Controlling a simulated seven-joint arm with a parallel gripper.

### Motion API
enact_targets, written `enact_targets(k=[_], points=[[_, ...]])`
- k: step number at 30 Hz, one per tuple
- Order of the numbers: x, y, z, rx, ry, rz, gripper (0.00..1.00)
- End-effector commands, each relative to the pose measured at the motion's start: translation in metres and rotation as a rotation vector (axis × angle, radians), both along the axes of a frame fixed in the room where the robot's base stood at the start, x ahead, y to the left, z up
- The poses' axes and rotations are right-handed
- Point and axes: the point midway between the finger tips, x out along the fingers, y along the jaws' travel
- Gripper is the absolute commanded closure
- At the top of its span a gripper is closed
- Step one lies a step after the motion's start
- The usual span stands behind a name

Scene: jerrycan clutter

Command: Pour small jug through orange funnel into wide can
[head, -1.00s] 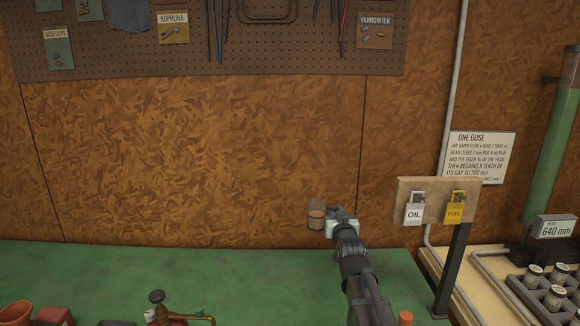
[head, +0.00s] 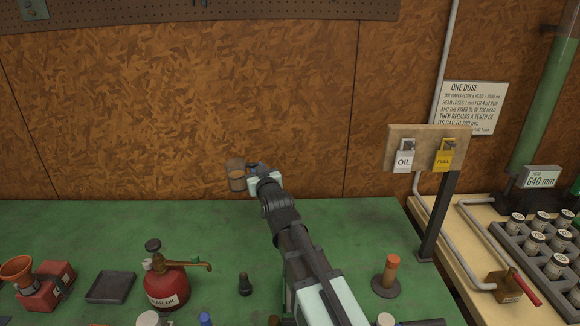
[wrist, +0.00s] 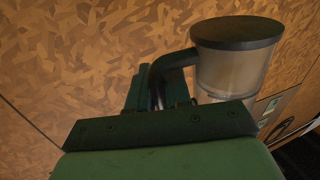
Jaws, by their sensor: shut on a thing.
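The small jug (head: 237,180) is clear with tan liquid in it, held up in front of the back wall, above the bench's far edge. My gripper (head: 252,172) is shut on its dark handle. In the wrist view the jug (wrist: 232,68) shows a dark round end and a curved handle beside my fingers; the fingertips are partly hidden. The orange funnel (head: 16,268) is at the far left of the bench, at a low, wide red can (head: 45,292). I cannot tell whether its spout sits in the can's opening.
A dark tray (head: 110,287), a red oil can (head: 166,285) with a spout and a small dark bottle (head: 245,284) stand between funnel and arm. An orange-topped post (head: 391,275) is right of my arm. The bench's back strip is clear.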

Motion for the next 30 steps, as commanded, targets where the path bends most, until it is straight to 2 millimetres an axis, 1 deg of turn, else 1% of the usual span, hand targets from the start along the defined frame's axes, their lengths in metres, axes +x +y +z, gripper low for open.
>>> enact_targets(k=[1, 2, 3, 8, 9, 14, 15, 21, 30], points=[[-0.005, 0.021, 0.001, -0.002, -0.001, 0.027, 1.00], [-0.008, 0.031, 0.001, -0.005, -0.002, 0.040, 1.00], [-0.012, 0.045, 0.002, -0.007, -0.002, 0.059, 1.00], [-0.030, 0.101, 0.003, -0.017, -0.004, 0.133, 1.00], [-0.036, 0.116, 0.004, -0.020, -0.005, 0.152, 1.00], [-0.058, 0.171, 0.006, -0.030, -0.008, 0.224, 1.00], [-0.064, 0.185, 0.006, -0.034, -0.009, 0.243, 1.00], [-0.097, 0.251, 0.009, -0.045, -0.014, 0.332, 1.00], [-0.149, 0.338, 0.012, -0.064, -0.022, 0.452, 1.00]])
